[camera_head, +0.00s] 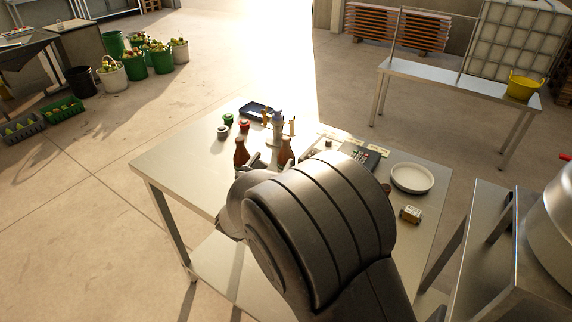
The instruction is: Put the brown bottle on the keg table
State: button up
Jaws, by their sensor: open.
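Two brown bottles stand upright on the steel table in the middle: a left one (241,155) and a right one (286,150). My gripper (257,161) is open and low between them, on the near side. My own arm hides most of it and the lower part of the right bottle. I cannot tell whether a finger touches either bottle. A large silver keg (556,232) stands on a steel table (486,222) at the right edge, cut off by the frame.
The middle table (170,178) also holds a dark tray (254,112), small red and green-topped jars, a tall dispenser-like item (277,122), a white bowl (412,178) and a small box (410,214). A gap separates it from the right table. Green buckets stand far left.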

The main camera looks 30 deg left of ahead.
send_near(283, 166)
jog(key=shift+x, duration=0.95)
jog(key=shift+w+a+f, duration=0.1)
jog(key=shift+w+a, duration=0.1)
jog(key=x, duration=1)
jog(key=shift+w+f, duration=0.1)
jog(key=shift+w, duration=0.2)
jog(key=c, duration=1.5)
